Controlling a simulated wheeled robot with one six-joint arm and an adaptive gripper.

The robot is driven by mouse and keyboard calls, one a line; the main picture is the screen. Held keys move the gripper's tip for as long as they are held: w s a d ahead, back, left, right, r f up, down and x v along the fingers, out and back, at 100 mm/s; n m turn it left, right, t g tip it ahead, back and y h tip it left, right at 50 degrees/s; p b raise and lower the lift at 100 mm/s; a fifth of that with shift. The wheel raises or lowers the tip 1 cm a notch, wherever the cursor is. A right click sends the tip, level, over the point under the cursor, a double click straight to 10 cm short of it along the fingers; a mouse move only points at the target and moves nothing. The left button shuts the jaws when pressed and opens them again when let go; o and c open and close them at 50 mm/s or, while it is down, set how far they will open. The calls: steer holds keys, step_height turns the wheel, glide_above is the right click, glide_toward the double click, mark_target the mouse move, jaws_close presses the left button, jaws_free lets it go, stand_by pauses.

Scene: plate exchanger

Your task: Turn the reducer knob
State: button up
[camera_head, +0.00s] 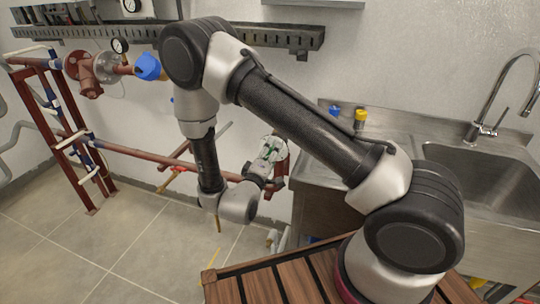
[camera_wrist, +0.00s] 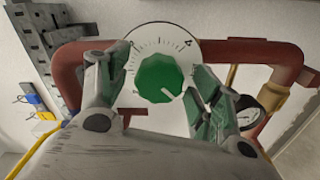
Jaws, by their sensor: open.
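The reducer knob (camera_wrist: 158,78) is green and faceted, with a white pointer mark at its lower right. It sits on a round white dial plate (camera_wrist: 150,38) with printed scale marks, in the middle of the wrist view. My gripper (camera_wrist: 160,88) is open, with one finger on each side of the knob. I cannot tell whether either finger touches it. In the head view my gripper (camera_head: 262,172) is in front of the pale dial (camera_head: 272,148), low at the centre, and the knob is hard to make out there.
Red-brown pipes (camera_wrist: 265,52) run behind and beside the dial. A small gauge (camera_wrist: 246,110) is close to the right finger. A grey perforated rail (camera_wrist: 38,45) is at the left. In the head view, a steel sink (camera_head: 490,175) stands at the right and a red pipe frame (camera_head: 50,130) at the left.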

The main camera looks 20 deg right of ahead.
steer(key=v, duration=1.2)
